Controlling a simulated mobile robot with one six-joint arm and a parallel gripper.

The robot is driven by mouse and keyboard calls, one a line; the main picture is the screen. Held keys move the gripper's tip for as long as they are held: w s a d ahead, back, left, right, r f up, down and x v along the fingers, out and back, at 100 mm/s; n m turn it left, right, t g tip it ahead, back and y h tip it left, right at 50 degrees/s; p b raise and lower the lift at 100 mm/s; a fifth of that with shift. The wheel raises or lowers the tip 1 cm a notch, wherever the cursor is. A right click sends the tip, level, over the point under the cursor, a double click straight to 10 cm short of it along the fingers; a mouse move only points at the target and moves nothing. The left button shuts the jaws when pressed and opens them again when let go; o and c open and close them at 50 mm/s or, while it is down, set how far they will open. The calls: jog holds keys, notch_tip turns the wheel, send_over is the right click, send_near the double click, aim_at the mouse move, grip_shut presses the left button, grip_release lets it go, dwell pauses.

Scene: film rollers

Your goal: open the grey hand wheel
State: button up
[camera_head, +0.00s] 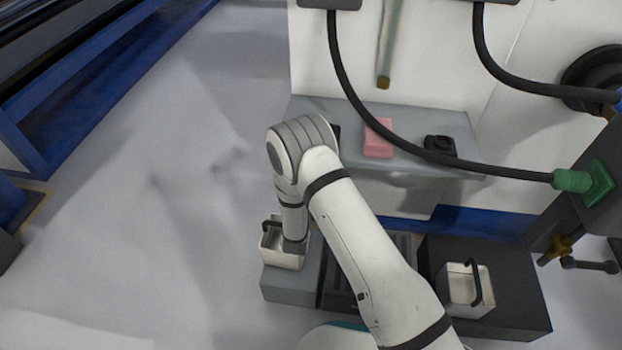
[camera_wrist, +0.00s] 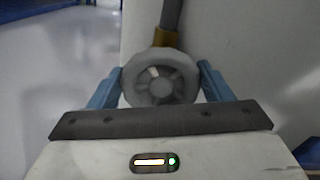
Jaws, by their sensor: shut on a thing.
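The grey hand wheel (camera_wrist: 150,95) is in the middle of the wrist view, a round rim with spokes and a hub. It sits just below a brass collar (camera_wrist: 165,38) on a grey pipe. My gripper (camera_wrist: 159,72) has its two blue fingers on the left and right sides of the wheel, shut on its rim. I cannot make out the wheel or my gripper's fingers in the head view, where my arm covers part of the scene.
A grey shelf (camera_head: 455,122) carries a pink block (camera_head: 378,138) and a black object (camera_head: 440,146). A black hose ends at a green connector (camera_head: 574,181). White handled bins (camera_head: 280,257) (camera_head: 462,285) stand low down. Open floor lies left.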

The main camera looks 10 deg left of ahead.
jog(key=n+p, duration=0.1)
jog(key=n, duration=0.3)
jog(key=shift+n+p, duration=0.3)
jog(key=n, duration=0.2)
jog(key=n+p, duration=0.1)
jog(key=n, duration=0.1)
jog(key=shift+a+f+n, duration=0.15)
jog(key=shift+f+n, duration=0.05)
jog(key=shift+n, duration=0.1)
jog(key=n+p, duration=0.1)
jog(key=n, duration=0.3)
jog(key=shift+f, duration=0.15)
jog(key=shift+f+n+p, duration=0.15)
jog(key=shift+n+p, duration=0.45)
jog(key=shift+n, duration=1.9)
jog(key=shift+w, duration=0.1)
jog(key=o, duration=1)
jog(key=shift+a, duration=0.1)
jog(key=shift+c, duration=0.2)
